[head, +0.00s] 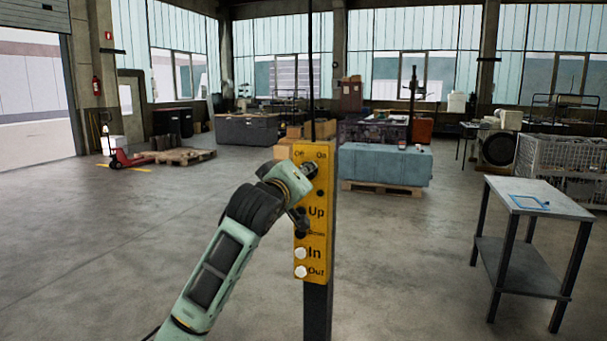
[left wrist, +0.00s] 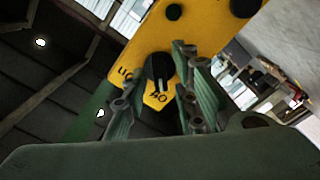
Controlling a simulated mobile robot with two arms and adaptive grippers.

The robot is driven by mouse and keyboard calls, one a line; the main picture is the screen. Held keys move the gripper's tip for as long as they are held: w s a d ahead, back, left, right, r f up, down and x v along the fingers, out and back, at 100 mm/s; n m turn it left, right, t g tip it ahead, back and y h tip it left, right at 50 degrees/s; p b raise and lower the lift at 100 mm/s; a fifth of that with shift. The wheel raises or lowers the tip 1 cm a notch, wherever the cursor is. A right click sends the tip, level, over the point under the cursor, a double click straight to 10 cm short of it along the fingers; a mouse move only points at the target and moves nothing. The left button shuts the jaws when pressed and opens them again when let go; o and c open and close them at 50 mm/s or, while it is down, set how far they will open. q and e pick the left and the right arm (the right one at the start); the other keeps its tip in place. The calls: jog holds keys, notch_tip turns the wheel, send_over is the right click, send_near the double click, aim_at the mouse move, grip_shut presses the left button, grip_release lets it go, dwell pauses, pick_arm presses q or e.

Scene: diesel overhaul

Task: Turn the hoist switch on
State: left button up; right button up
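The yellow hoist pendant (head: 314,235) stands upright in front of me, with "Off" and "On" labels near its top. My left gripper (head: 310,172) is at this upper part and hides most of the switch in the head view. In the left wrist view, the black hoist switch (left wrist: 158,66) lies between the two open fingers of my left gripper (left wrist: 160,88). The switch's white mark points towards the "Off" label. I cannot tell whether either finger touches the switch. My right gripper is not in view.
The pendant is on a dark post (head: 318,310), with "Up", "In" and "Out" buttons below the switch. A grey table (head: 535,200) stands at the right. A blue block (head: 385,166) on a pallet is behind. The floor around the post is clear.

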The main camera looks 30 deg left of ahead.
pick_arm(q)
grip_shut()
jog(key=shift+d+m+p, duration=0.1)
jog(key=shift+m+p, duration=4.85)
jog(key=shift+m, duration=3.85)
jog(key=shift+o, duration=1.2)
grip_release()
